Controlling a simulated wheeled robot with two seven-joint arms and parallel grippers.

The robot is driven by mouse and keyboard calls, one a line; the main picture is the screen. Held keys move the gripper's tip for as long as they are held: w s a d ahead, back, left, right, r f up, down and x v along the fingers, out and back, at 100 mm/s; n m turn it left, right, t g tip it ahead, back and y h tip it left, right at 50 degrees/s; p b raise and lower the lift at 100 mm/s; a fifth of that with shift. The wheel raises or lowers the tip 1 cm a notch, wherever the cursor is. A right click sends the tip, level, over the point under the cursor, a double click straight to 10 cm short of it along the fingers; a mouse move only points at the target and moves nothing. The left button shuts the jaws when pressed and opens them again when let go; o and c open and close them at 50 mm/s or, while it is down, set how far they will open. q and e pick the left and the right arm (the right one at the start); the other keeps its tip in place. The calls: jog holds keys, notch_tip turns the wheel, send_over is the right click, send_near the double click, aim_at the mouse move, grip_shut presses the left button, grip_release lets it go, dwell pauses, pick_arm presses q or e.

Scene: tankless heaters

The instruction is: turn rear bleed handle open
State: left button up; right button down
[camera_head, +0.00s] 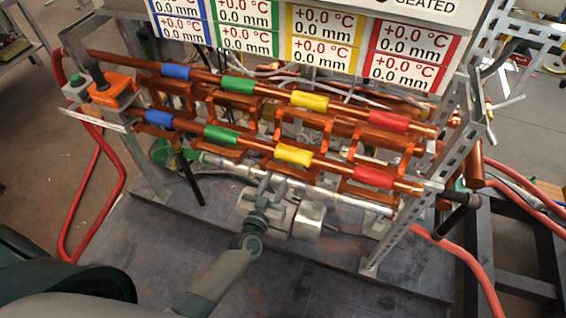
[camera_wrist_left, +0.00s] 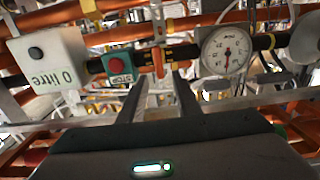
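A rack of copper pipes with blue, green, yellow and red bands fills the head view. A dark rod-shaped handle (camera_head: 190,180) hangs down at its left. Another black handle (camera_head: 460,210) sits at the right end, and a black knob (camera_head: 95,72) stands on an orange block. I cannot tell which one is the rear bleed handle. My left gripper (camera_head: 265,184) is in front of the lower pipes. In the left wrist view its two fingers (camera_wrist_left: 161,82) are apart, with a small copper-coloured lever (camera_wrist_left: 158,61) beyond the gap. My right gripper is out of view.
A round gauge (camera_wrist_left: 226,50), a red STOP button (camera_wrist_left: 118,63) and a white "0 litre" box (camera_wrist_left: 50,65) lie ahead of the wrist. A slotted metal post (camera_head: 420,190) and a red hose (camera_head: 98,190) flank the rack. The base plate's front is mostly clear.

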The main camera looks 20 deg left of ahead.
pick_arm(q)
jog(key=shift+w+d, duration=0.1)
jog(key=shift+w, duration=2.4)
grip_shut()
